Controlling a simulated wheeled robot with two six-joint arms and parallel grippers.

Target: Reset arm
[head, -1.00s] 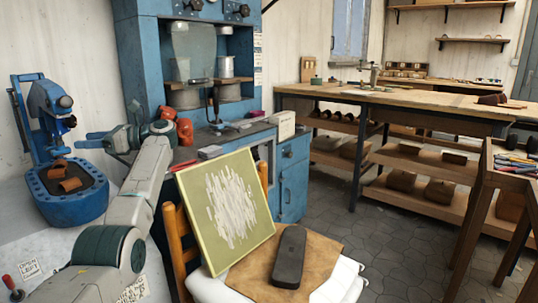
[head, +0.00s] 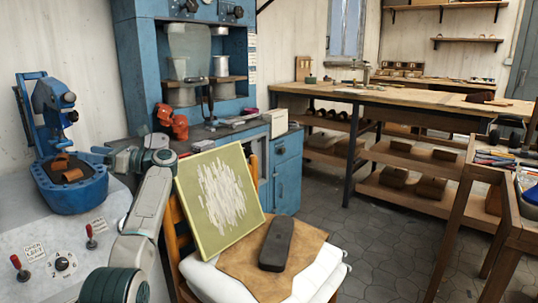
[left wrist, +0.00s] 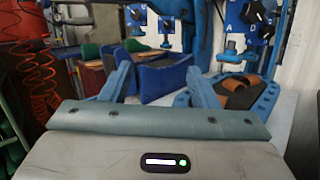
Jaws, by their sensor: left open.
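My left gripper (head: 97,156) is in the head view, at the end of my left arm, with its fingers pointing left towards a small blue machine (head: 75,192). In the left wrist view its two blue fingers (left wrist: 163,85) are spread apart with nothing between them. The blue machine with brown leather pieces (left wrist: 240,97) lies beyond the right-hand finger in that view. My right gripper does not show in either view.
A chair with a white cushion (head: 333,276) holds a pale green board (head: 247,217), brown leather and a dark sole (head: 276,243). A large blue press (head: 147,75) stands behind. A wooden workbench (head: 440,103) is at the back right. Grey floor (head: 375,250) is open between.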

